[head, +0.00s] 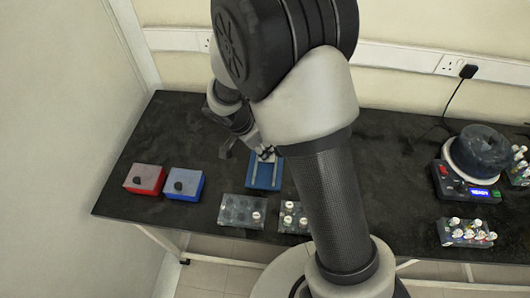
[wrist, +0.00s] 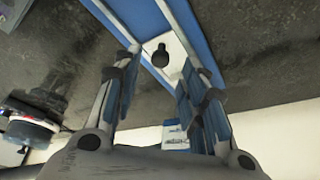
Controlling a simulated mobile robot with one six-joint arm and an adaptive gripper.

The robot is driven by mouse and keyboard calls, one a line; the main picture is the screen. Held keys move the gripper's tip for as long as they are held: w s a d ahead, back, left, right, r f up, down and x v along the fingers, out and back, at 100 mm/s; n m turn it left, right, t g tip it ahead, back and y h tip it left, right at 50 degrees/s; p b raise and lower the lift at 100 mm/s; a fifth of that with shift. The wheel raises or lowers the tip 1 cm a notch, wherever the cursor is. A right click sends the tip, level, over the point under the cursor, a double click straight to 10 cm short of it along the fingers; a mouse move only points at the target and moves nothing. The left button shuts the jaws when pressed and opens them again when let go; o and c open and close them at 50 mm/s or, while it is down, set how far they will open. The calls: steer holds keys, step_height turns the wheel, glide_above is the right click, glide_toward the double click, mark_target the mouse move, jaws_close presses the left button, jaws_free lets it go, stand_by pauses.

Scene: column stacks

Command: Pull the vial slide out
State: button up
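The vial slide is a blue unit (head: 262,176) with two pale rails, on the dark bench left of my arm. In the wrist view its blue sides and metal rails (wrist: 186,30) run up the picture. A white plate (wrist: 178,50) between the rails carries a black knob (wrist: 160,55). My gripper (wrist: 160,66) is open, with one finger on each side of the knob and a gap to it. In the head view my gripper (head: 258,152) is at the far end of the blue unit, partly hidden by my arm.
A red box (head: 145,180) and a blue box (head: 184,184) stand to the left. Clear racks (head: 235,212) (head: 292,222) with white-capped vials stand in front. A round machine (head: 480,155) and a rack of coloured caps (head: 450,238) are at right.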

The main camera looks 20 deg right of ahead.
steer(key=shift+b+x, duration=0.45)
steer(key=shift+x, duration=1.45)
steer(key=shift+c, duration=0.4)
jaws_close()
